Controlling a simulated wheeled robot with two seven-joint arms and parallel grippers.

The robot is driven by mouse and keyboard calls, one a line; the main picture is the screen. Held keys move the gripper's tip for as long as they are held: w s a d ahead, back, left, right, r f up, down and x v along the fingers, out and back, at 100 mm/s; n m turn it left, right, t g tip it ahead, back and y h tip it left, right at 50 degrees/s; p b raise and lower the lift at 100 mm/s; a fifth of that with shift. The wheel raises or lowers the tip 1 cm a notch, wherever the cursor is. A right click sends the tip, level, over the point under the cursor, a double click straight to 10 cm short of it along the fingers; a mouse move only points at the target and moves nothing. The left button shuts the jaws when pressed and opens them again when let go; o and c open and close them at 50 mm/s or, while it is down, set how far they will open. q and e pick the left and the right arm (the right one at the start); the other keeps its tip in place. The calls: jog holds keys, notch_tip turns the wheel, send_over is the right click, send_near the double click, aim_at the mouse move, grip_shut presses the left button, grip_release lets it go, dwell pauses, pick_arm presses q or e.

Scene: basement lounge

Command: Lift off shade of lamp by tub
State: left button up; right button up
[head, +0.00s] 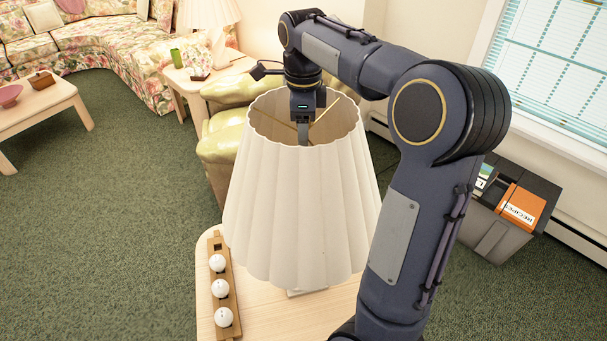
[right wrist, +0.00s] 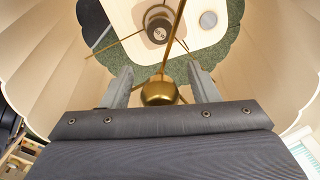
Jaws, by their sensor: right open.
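The lamp's cream pleated shade (head: 300,210) stands upright over its pale base (head: 307,292) on a light wooden table, near the grey tub (head: 490,238). My right gripper (head: 303,138) points down into the shade's open top. In the right wrist view, the shade's inner wall (right wrist: 45,55) surrounds my right gripper (right wrist: 161,78). Its two fingers are apart, with a brass ball finial (right wrist: 159,93) between or just beyond them; contact is not clear. Thin brass spokes (right wrist: 187,48) run across the shade's opening. My left gripper is not in view.
A wooden strip with several white balls (head: 221,288) lies on the table (head: 262,318) left of the lamp. A second lamp (head: 212,15) stands on a side table behind. A green-yellow seat (head: 222,150) is behind the shade. Green carpet (head: 110,220) is clear at left.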

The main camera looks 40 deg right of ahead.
jog(key=shift+c, duration=0.2)
grip_shut()
dwell(0.3)
notch_tip(320, 180, up, 9)
jog(key=shift+r+p, duration=0.15)
jog(key=shift+p, duration=0.2)
notch_tip(320, 180, up, 9)
jog(key=p, duration=0.3)
